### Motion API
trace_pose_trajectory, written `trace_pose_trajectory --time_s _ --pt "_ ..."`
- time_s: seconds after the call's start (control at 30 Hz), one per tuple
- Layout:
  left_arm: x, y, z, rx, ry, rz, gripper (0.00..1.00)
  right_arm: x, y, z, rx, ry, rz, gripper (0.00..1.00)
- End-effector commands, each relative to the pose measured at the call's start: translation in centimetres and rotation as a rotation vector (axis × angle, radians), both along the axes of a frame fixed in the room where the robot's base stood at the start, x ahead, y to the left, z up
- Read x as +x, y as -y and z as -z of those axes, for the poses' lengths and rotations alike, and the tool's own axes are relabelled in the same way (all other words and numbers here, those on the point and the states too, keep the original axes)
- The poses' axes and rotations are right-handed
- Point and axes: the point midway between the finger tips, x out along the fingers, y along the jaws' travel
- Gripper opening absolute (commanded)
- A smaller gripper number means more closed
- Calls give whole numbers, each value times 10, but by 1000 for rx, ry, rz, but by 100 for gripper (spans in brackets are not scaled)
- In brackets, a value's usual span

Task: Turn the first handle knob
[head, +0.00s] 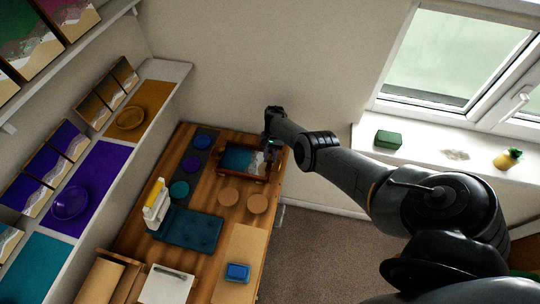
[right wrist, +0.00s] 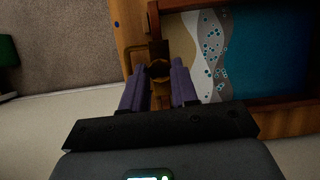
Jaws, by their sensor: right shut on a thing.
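A wooden-framed tray (head: 225,174) with a blue, white and tan resin picture inside stands at the far end of the wooden table. In the right wrist view the tray's frame (right wrist: 228,3) shows close up, with a brown handle knob (right wrist: 158,69) on its side. My right gripper (right wrist: 158,80) has its two purple fingers on either side of this knob and is shut on it. In the head view my right gripper (head: 271,147) is at the tray's right end, and the knob is too small to make out there. My left gripper is in neither view.
The table (head: 212,248) also bears a dark teal mat (head: 190,230), round cork coasters (head: 257,204), a blue box (head: 237,272) and a white-and-yellow stand (head: 157,205). Shelves with trays line the left wall. A windowsill (head: 425,158) is at right.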

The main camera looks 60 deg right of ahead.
Motion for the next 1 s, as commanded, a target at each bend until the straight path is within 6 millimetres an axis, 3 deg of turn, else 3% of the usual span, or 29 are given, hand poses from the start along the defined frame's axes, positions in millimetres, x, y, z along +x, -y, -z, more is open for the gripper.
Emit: trace_pose_trajectory --time_s 0.4,0.97,1.0 --pt "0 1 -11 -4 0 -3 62 -2 1 1 -4 1 196 0" --pt "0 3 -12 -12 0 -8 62 -2 1 1 -5 1 222 0" --pt "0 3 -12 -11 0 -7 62 -2 1 1 -4 1 222 35"
